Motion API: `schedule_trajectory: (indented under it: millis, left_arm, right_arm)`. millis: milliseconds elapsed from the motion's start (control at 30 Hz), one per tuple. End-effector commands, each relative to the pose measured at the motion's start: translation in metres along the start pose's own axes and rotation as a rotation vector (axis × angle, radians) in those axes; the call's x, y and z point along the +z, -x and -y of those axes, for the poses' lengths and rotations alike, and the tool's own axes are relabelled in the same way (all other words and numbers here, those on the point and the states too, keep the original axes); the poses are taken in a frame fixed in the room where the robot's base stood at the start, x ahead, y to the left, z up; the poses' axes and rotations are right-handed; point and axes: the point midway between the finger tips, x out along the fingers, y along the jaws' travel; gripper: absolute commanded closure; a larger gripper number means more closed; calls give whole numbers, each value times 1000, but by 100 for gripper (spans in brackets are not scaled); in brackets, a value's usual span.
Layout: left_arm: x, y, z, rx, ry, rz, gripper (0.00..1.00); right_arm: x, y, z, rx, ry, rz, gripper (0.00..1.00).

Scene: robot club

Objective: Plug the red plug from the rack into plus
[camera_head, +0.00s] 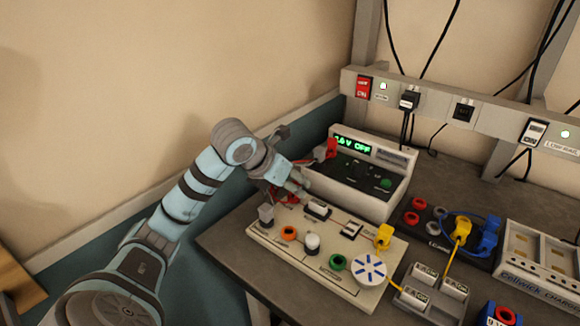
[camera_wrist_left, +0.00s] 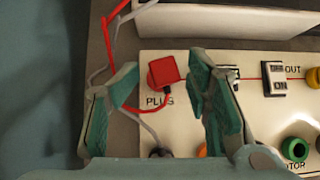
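A red plug (camera_wrist_left: 163,72) shows in the left wrist view at the PLUS label of the white circuit board (camera_wrist_left: 255,60). A red lead runs from it. Its underside is hidden, so I cannot tell whether it is seated in the socket. My left gripper (camera_wrist_left: 160,85) is open, with one finger on each side of the plug and a clear gap on the left; the right finger is close to it. In the head view, my left gripper (camera_head: 285,184) is low over the back left of the board (camera_head: 345,284), partly hiding red there. My right gripper is not in view.
Yellow plugs (camera_head: 384,236), a blue plug (camera_head: 489,236) and a charger (camera_head: 540,262) are to the right. A wall is at the left.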

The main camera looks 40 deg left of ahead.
Motion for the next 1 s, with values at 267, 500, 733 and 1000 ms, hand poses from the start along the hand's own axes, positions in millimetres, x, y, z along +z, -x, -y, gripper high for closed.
schedule_trajectory:
  millis: [267,500,733,1000]
  left_arm:
    - [36,41,2,-1,-1,6,56]
    - [42,50,2,-1,-1,3,56]
    - [42,50,2,0,-1,4,56]
    - [46,55,2,0,-1,4,56]
  right_arm:
    - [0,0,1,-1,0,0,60]
    - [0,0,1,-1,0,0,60]
    - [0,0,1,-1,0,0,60]
    - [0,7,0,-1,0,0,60]
